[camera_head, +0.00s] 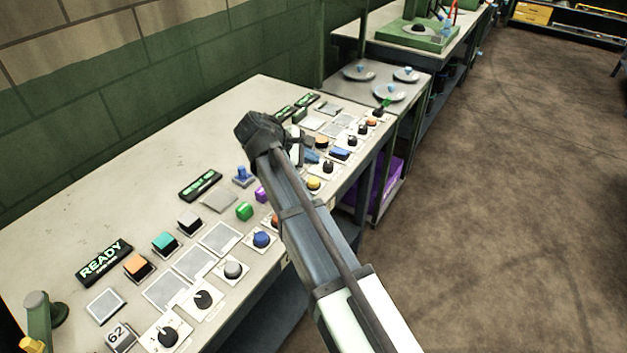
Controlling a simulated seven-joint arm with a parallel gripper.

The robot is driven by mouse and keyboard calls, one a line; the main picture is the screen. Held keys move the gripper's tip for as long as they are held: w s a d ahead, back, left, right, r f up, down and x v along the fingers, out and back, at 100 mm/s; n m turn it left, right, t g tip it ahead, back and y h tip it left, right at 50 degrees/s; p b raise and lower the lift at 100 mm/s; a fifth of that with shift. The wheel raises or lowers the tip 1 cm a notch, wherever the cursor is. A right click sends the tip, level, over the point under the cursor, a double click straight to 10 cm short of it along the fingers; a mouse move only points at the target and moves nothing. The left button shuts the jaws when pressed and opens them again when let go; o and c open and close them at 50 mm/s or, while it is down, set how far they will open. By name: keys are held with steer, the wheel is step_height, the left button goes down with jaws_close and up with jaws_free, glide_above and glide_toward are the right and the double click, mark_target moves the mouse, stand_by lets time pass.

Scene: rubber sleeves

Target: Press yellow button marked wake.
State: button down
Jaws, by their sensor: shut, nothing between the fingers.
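A long pale control panel (150,150) runs from the lower left to the upper middle. A small round yellow control (314,183) sits on a white plate near its front edge, just right of my arm. I cannot tell whether it is a button or a knob, and no "wake" label is legible. My arm reaches up from the bottom right over the panel to a dark joint. A white part shows behind that joint. I cannot make out my gripper's fingers; they seem hidden behind the arm.
Close to my arm are a black knob (327,167), a green button (244,211) and a blue knob (262,239). A READY display (104,262) and a green post (42,318) stand at the left. Grey plates (390,92) lie on a bench beyond. Open floor (500,220) is at right.

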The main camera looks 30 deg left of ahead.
mark_target(311, 182)
steer(key=shift+f, duration=2.15)
steer(key=shift+f, duration=0.1)
stand_by(0.4)
steer(key=shift+f, duration=0.35)
steer(key=shift+f, duration=0.4)
stand_by(0.8)
steer(key=shift+r, duration=0.85)
steer(key=shift+r, duration=2.5)
